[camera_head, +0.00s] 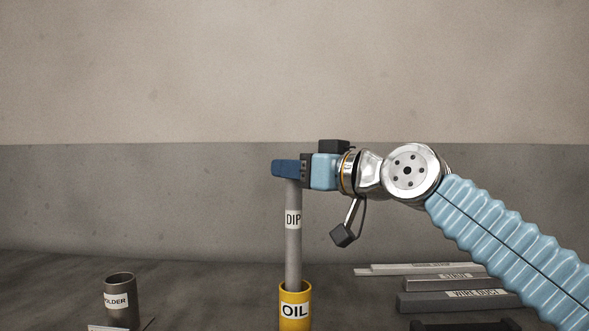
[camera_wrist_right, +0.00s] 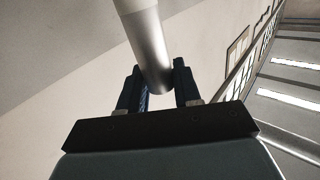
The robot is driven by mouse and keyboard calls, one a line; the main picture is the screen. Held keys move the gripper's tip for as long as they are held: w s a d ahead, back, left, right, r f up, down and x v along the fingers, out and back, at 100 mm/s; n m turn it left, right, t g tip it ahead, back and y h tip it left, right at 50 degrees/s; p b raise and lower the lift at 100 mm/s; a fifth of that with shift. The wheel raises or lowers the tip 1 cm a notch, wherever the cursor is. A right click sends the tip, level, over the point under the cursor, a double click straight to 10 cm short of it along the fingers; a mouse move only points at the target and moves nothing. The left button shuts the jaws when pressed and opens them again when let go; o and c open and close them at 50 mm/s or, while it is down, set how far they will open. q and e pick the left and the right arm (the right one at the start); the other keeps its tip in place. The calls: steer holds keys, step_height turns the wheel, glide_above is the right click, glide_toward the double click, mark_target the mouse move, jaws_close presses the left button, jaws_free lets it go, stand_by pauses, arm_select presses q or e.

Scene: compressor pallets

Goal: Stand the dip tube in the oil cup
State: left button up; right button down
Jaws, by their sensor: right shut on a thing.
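The grey dip tube (camera_head: 293,245), labelled DIP, stands upright in the head view. Its lower end goes behind the front rim of the yellow oil cup (camera_head: 295,311), labelled OIL, so it appears to be inside the cup; how deep it reaches is hidden. My right gripper (camera_head: 285,169) is shut on the tube's top end, coming in level from the right. The tube also shows between the two dark fingers in the right wrist view (camera_wrist_right: 150,50). My left gripper is not in view.
A dark cup (camera_head: 120,302) with a label ending in OLDER stands at the lower left. Several labelled grey bars, one marked WIRE DUCT (camera_head: 460,300), lie at the right below my right arm. The surface between the dark cup and the oil cup looks clear.

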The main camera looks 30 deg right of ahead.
steer(key=c, duration=0.7)
jaws_free()
steer(key=b+v, duration=0.1)
steer(key=v, duration=1.2)
steer(key=shift+s, duration=0.35)
steer(key=shift+d, duration=0.15)
